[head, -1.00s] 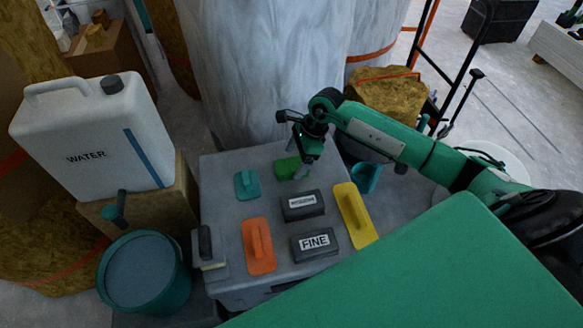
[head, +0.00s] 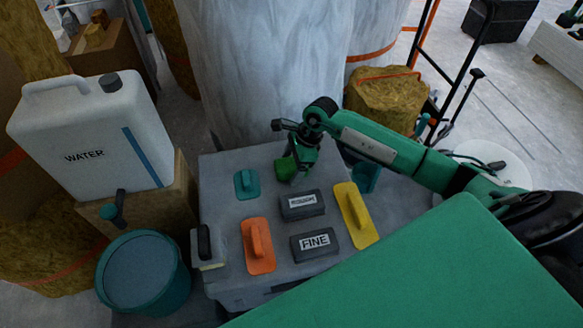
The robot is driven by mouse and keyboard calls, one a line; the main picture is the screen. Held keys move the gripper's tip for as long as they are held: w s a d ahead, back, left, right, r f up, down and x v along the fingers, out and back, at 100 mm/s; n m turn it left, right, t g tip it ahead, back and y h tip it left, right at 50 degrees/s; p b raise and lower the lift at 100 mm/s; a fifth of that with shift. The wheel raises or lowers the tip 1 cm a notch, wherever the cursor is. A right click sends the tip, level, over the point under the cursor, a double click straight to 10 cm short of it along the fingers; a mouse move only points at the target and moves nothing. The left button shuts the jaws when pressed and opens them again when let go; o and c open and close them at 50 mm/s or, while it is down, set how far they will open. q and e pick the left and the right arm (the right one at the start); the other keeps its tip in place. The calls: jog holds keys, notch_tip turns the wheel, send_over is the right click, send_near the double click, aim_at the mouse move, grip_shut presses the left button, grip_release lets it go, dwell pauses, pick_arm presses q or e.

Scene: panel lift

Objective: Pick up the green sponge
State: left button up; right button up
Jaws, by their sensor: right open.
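The green sponge (head: 286,168) lies near the back of the grey table top (head: 222,215). My right gripper (head: 294,172) reaches down at the sponge from above and behind, with its fingers at the sponge's right side. The gripper is open. It hides part of the sponge, and I cannot tell whether the fingers touch it. My left gripper is not in view.
Around the sponge are a teal float (head: 246,184), an orange float (head: 258,246), a yellow float (head: 356,214), and two dark blocks, one labelled FINE (head: 315,243). A white water canister (head: 90,135) and a bucket (head: 142,272) stand left. A wrapped column (head: 262,75) rises behind.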

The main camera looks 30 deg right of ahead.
aim_at(291, 163)
dwell(0.3)
jog(key=c, duration=1.1)
jog(key=shift+o, duration=0.2)
